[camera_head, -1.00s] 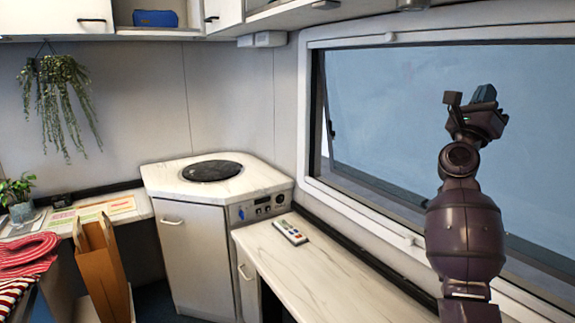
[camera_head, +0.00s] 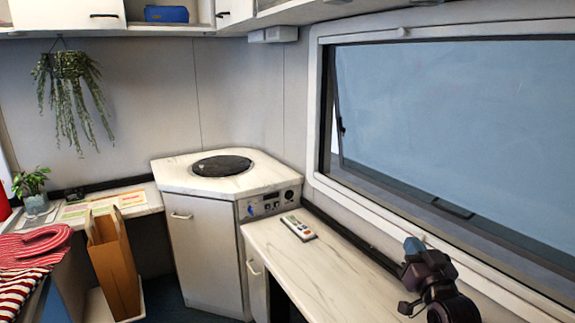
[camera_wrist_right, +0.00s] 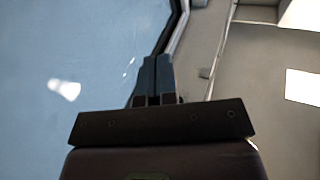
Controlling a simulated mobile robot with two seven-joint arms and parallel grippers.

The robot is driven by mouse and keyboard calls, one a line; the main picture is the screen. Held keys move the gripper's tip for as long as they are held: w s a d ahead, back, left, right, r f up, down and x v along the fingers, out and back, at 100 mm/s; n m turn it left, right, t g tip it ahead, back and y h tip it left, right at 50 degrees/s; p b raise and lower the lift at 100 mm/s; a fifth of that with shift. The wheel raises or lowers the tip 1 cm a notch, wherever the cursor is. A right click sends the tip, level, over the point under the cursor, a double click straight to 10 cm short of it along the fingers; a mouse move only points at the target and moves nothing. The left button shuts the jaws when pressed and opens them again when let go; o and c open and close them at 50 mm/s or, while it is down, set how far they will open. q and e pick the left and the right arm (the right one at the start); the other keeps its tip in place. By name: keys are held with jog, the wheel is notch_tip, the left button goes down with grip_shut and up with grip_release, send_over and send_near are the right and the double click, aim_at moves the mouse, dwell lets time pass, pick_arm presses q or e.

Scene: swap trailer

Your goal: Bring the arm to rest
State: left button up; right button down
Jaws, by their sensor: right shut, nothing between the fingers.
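My right gripper (camera_head: 414,246) is at the lower right in the head view, in front of the window's lower frame and above the right end of the counter. Its fingers point up and are shut with nothing between them. In the right wrist view the two fingers (camera_wrist_right: 152,78) lie side by side, touching, with the window pane on the left and the wall and ceiling on the right. My left gripper is in neither view.
A marble-look counter (camera_head: 320,262) runs below the window (camera_head: 440,140), with a remote (camera_head: 299,228) on it. A corner unit (camera_head: 176,172) with a dark round hob (camera_head: 221,166) stands behind. A brown paper bag (camera_head: 115,265) and striped cloth (camera_head: 25,265) are at left.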

jog(key=s+f+n+g+h, duration=0.1)
jog(key=s+f+g, duration=0.7)
jog(key=s+f, duration=2.2)
jog(key=shift+s+d+f+g+h, duration=0.2)
jog(key=shift+s+g+h, duration=0.2)
jog(key=shift+h, duration=0.1)
jog(key=c, duration=1.8)
grip_release()
